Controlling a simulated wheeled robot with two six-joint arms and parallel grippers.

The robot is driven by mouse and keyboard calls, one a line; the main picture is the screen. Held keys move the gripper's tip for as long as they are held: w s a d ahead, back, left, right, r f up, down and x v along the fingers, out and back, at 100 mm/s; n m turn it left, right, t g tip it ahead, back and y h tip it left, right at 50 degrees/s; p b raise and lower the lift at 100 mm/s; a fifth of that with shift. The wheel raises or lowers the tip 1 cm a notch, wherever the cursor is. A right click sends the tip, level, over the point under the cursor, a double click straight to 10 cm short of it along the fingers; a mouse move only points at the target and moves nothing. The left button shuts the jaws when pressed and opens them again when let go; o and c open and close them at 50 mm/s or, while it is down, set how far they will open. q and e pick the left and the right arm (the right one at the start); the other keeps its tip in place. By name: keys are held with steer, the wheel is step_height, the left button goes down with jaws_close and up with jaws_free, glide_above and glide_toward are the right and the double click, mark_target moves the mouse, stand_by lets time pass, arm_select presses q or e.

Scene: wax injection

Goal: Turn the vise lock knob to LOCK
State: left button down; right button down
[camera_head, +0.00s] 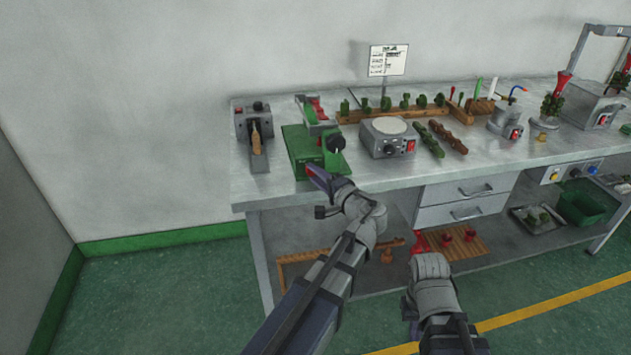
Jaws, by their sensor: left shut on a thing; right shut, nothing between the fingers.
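The vise (303,148) is a green base with a grey and red upper part, near the front left of the bench. A dark green round wheel (335,143) shows on its right side. My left gripper (311,170) is at the vise's front lower edge, just below the wheel. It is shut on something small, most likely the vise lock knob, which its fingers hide. The knob's marks are too small to read. My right arm's wrist shows low in the middle, in front of the shelf.
A grey device with a brown handle (256,136) stands left of the vise. A hot plate-like device (387,138) stands close on its right. A sign (388,60) stands behind. The bench front (262,188) is bare left of my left arm.

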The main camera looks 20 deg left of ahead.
arm_select(q)
steer(key=shift+f+m+t+y+b, duration=0.15)
steer(key=shift+m+y+b, duration=0.1)
steer(key=shift+m+b, duration=0.5)
steer(key=shift+f+m+t+y+b, duration=0.2)
steer(key=shift+m+b, duration=0.25)
steer(key=shift+m, duration=0.5)
steer(key=shift+r, duration=0.2)
steer(key=c, duration=0.5)
jaws_free()
steer(key=shift+c, duration=0.2)
steer(key=v, duration=0.8)
steer(key=shift+w+f, duration=0.1)
